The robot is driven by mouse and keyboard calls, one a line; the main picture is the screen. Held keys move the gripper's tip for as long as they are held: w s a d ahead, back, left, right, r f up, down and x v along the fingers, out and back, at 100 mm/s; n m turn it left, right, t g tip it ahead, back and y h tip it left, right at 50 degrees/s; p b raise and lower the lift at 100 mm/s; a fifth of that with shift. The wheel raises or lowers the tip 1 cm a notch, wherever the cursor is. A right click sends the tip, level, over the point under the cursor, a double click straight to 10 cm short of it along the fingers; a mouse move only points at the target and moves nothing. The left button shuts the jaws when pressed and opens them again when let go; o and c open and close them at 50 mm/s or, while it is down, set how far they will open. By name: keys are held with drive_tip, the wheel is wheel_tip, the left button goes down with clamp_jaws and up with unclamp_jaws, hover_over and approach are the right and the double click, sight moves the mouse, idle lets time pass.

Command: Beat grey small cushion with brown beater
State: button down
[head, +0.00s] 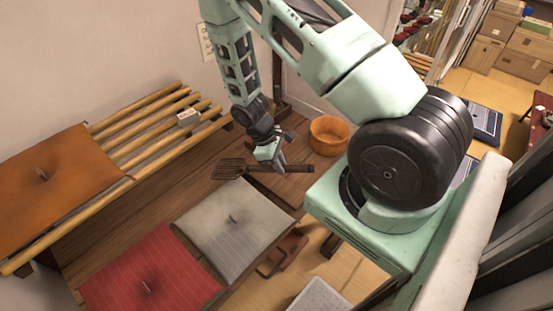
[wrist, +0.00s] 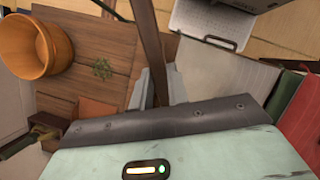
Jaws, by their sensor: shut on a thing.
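In the wrist view the handle (wrist: 147,40) runs up from between the fingers (wrist: 158,88). The beater's head is not visible there.
A red cushion (head: 150,278) lies beside the grey one. An orange cushion (head: 55,180) rests on a bamboo slatted bench (head: 160,140) by the wall. A wooden tub (head: 329,136) stands beyond my gripper. A pale crate (head: 320,296) is at the bottom.

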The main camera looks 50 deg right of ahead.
drive_tip(key=shift+f, duration=0.15)
wheel_tip(320, 180, down, 9)
drive_tip(key=b, duration=0.7)
wheel_tip(320, 180, up, 10)
drive_tip(key=p, duration=0.7)
drive_tip(key=shift+f+p, duration=0.1)
drive_tip(key=shift+p, duration=0.2)
wheel_tip(320, 180, down, 11)
drive_tip(key=b, duration=0.8)
wheel_tip(320, 180, up, 11)
drive_tip(key=p, duration=0.8)
drive_tip(key=shift+f, duration=0.2)
